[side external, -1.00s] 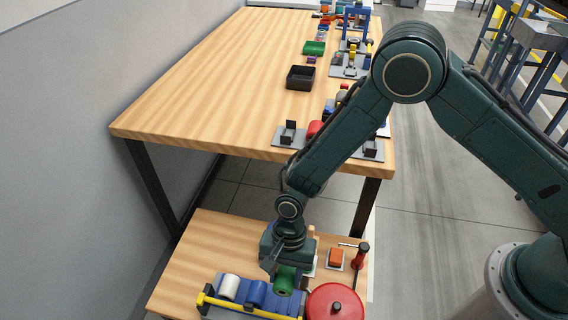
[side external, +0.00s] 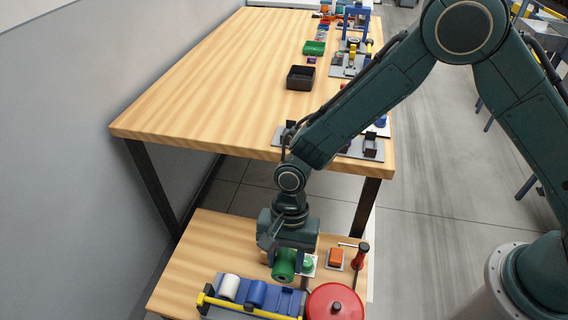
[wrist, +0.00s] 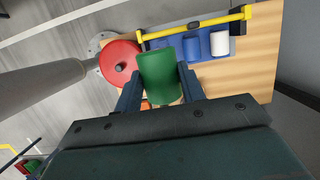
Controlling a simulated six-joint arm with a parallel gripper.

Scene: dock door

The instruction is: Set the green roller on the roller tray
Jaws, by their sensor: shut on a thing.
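The green roller (side external: 284,264) is held in my gripper (side external: 283,257), above the small front table. In the wrist view the green roller (wrist: 159,77) lies between the two fingers of my gripper (wrist: 160,88), which is shut on it. The blue roller tray (side external: 289,301) with a yellow bar along its front is just in front of and below the roller. A white roller (side external: 229,287) and a blue roller (side external: 256,293) lie on the tray. The tray's right part is bare. In the wrist view, the held roller hides part of the tray (wrist: 176,44).
A red round lid-like thing with a dark knob (side external: 335,303) stands right of the tray. Behind it are an orange block (side external: 336,258), a red upright handle (side external: 361,257) and a green round thing (side external: 308,264). The larger table (side external: 215,80) stands behind. The small table's left is clear.

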